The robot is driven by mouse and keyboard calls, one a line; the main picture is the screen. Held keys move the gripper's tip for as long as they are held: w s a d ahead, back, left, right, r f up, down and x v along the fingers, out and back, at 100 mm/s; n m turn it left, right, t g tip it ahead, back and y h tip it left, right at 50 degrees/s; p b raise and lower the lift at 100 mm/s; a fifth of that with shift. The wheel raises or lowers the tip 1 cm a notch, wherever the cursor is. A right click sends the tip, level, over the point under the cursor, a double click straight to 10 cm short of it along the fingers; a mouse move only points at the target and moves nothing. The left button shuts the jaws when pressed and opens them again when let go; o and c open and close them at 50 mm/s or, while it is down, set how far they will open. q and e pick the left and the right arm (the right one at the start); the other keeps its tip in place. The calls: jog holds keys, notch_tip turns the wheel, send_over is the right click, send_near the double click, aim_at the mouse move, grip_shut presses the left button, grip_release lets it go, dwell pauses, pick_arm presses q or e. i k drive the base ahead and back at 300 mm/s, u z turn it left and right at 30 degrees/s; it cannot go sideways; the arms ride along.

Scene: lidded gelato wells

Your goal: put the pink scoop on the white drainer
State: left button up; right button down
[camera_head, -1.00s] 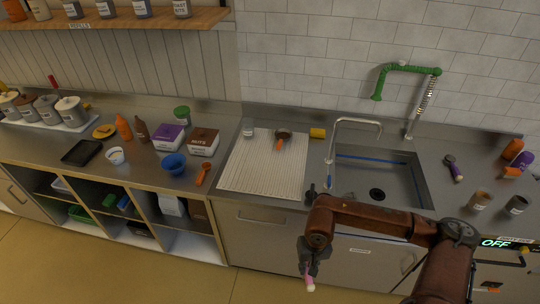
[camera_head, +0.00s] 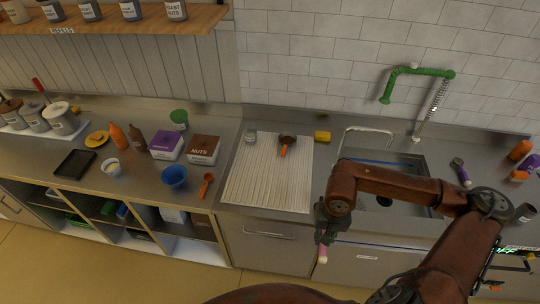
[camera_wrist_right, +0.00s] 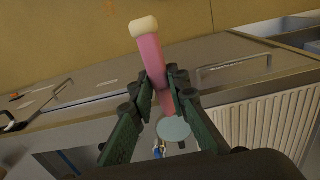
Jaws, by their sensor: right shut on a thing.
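The pink scoop (camera_head: 322,254) is in my right gripper (camera_head: 324,238), in front of the counter's front edge. In the right wrist view my gripper (camera_wrist_right: 162,92) is shut on the scoop's pink handle (camera_wrist_right: 152,58). The handle's cream end points away from the gripper, and a pale round part (camera_wrist_right: 174,129) shows at the other end. The white ribbed drainer (camera_head: 250,185) lies on the counter left of the sink, behind and left of the gripper. It also shows at right in the wrist view (camera_wrist_right: 262,125). My left gripper is out of view.
The drainer's front is clear. A yellow block (camera_head: 322,136) and the sink (camera_head: 405,170) are to the right.

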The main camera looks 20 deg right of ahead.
aim_at(261, 177)
jog(key=i, duration=0.95)
jog(key=u, duration=0.05)
